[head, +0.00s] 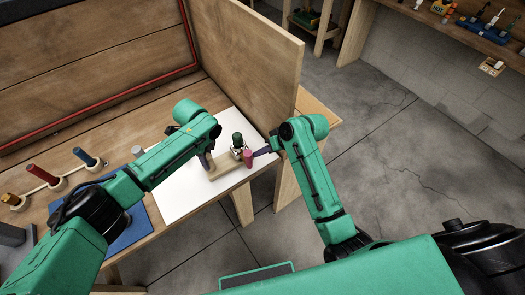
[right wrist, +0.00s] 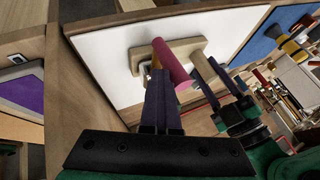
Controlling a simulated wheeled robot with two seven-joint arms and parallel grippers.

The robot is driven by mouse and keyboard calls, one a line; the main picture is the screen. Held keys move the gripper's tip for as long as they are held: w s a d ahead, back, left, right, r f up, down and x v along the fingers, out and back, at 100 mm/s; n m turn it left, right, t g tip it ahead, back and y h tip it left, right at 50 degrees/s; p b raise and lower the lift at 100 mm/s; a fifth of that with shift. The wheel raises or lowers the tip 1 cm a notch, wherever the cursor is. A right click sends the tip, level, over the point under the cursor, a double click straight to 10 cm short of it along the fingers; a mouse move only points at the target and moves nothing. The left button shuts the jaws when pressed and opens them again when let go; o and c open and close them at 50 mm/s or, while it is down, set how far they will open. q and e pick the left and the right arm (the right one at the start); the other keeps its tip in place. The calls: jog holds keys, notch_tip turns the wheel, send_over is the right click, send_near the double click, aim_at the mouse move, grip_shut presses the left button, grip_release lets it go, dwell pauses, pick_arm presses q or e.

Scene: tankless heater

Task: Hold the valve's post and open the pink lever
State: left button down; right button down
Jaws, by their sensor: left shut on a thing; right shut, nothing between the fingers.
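The valve sits on a wooden base (head: 232,172) on a white sheet. The pink lever (head: 248,158) stands at its right end; in the right wrist view the lever (right wrist: 172,62) is a slanted pink cylinder. My left gripper (head: 207,162) is shut on the wooden post (right wrist: 203,70), which it mostly hides in the head view. My right gripper (head: 258,153) is shut and empty, its tips close beside the pink lever. In the right wrist view my right fingers (right wrist: 161,82) overlap the lever's near side; I cannot tell if they touch.
A dark green part (head: 237,141) stands behind the lever. A rack (head: 50,180) with red, blue and yellow handles is at the left. A blue mat (head: 128,229) lies near my left arm. A wooden wall panel (head: 245,55) rises behind; open floor is at the right.

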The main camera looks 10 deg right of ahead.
pick_arm(q)
jog(key=shift+s+d, duration=0.1)
jog(key=shift+d, duration=0.2)
pick_arm(e)
jog(key=shift+a+r, duration=0.15)
jog(key=shift+a, duration=0.2)
pick_arm(q)
jog(key=shift+a, duration=0.1)
pick_arm(e)
jog(key=s+d+r, duration=0.3)
jog(key=d+r, duration=0.5)
jog(key=d, duration=0.1)
jog(key=shift+d, duration=0.15)
pick_arm(q)
jog(key=shift+c, duration=2)
grip_release()
jog(key=shift+a, duration=0.1)
pick_arm(e)
jog(key=shift+w, duration=0.15)
pick_arm(q)
notch_tip(320, 180, up, 12)
